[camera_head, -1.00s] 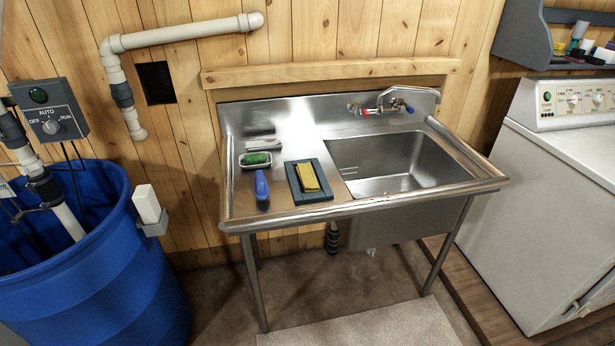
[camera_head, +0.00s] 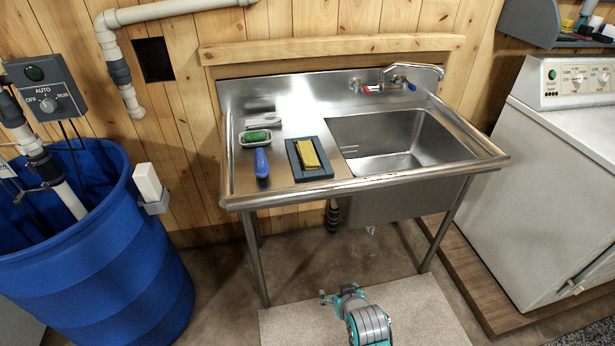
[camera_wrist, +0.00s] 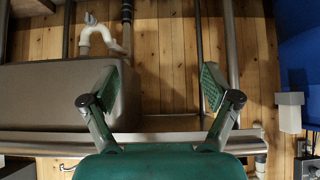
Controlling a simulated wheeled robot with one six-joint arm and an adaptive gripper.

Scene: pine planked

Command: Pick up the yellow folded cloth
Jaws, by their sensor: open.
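The yellow folded cloth (camera_head: 308,153) lies in a dark grey tray (camera_head: 293,157) on the flat left side of the steel sink unit. My gripper (camera_head: 340,294) shows at the bottom of the head view, over the light floor mat, in front of the sink and well apart from the cloth. In the wrist view my gripper (camera_wrist: 160,88) has its two green-padded fingers spread wide with nothing between them. The cloth is not visible in the wrist view.
A blue-handled brush (camera_head: 262,163) and a dish with a green sponge (camera_head: 255,137) are left of the tray. The sink basin (camera_head: 378,140) is on the right. The counter's raised front rim (camera_head: 370,182) lies between my gripper and the cloth. A blue barrel (camera_head: 95,250) stands left.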

